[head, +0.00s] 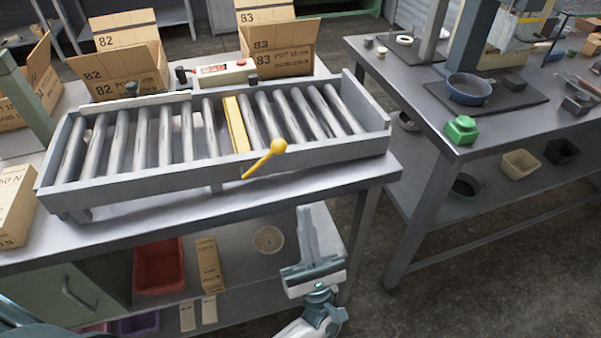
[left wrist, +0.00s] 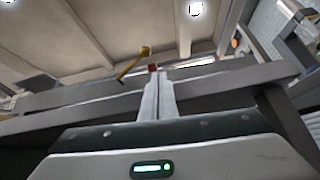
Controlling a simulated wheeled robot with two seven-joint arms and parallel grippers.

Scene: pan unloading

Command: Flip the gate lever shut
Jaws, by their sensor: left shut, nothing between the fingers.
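The gate lever (head: 262,160) is yellow with a ball knob. It sits on the front rail of the roller conveyor (head: 150,187) and leans up to the right from its lower end. A yellow gate bar (head: 236,125) lies between the rollers just behind it. My left gripper (head: 305,210) is shut and empty, fingers pointing up, in front of the table edge, below and right of the lever and apart from it. In the left wrist view the lever (left wrist: 132,65) shows beyond the shut fingertips (left wrist: 158,78), slightly to the left. My right gripper is not in view.
Open cardboard boxes (head: 125,75) and a red-and-white control box (head: 225,72) stand behind the conveyor. A second table (head: 440,130) with a green weight (head: 461,130) and a blue pan (head: 468,88) stands right. A lower shelf holds a red bin (head: 158,265).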

